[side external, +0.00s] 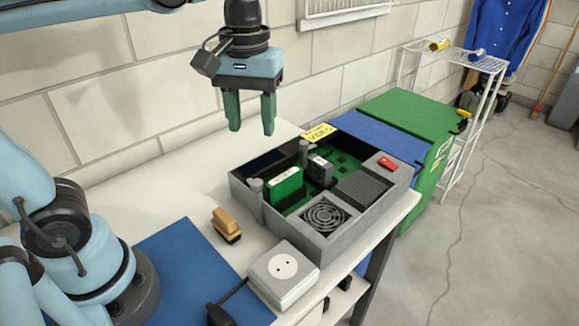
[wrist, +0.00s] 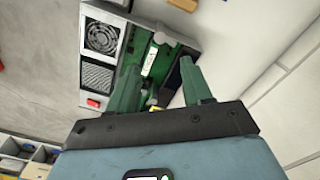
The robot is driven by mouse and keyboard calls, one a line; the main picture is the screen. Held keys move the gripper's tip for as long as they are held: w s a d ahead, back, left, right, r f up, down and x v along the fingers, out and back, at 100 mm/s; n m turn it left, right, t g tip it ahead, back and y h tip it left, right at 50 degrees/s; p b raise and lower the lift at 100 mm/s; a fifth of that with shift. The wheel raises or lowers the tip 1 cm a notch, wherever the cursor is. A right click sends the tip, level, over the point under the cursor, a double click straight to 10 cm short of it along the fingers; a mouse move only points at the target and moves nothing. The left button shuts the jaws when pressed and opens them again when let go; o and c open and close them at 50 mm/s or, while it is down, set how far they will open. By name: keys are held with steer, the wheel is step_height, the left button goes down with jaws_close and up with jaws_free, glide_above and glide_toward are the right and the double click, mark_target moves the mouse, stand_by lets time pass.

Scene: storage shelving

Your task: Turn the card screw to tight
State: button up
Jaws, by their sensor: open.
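A grey open-topped case (side external: 325,228) sits on the white bench, with a green circuit board inside. A green card (side external: 286,188) stands upright in it, and a dark module (side external: 320,171) stands behind. Two grey round-topped posts, one near the card (side external: 257,186) and one at the back wall (side external: 304,148), look like screw knobs; I cannot tell which is the card screw or how tight it is. My gripper (side external: 251,127) is open and empty, pointing down, above and behind the case's left side. In the wrist view my gripper (wrist: 160,66) has its fingers apart over the case (wrist: 90,57).
A wooden-handled brush (side external: 227,225) and a white box with a round disc (side external: 283,271) lie in front of the case. A red item (side external: 388,163) rests on its right rim. A yellow label (side external: 319,133) stands behind. Blue and green bins (side external: 410,115) stand right.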

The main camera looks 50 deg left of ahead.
mark_target(257, 182)
steer(key=shift+f, duration=6)
jaws_close()
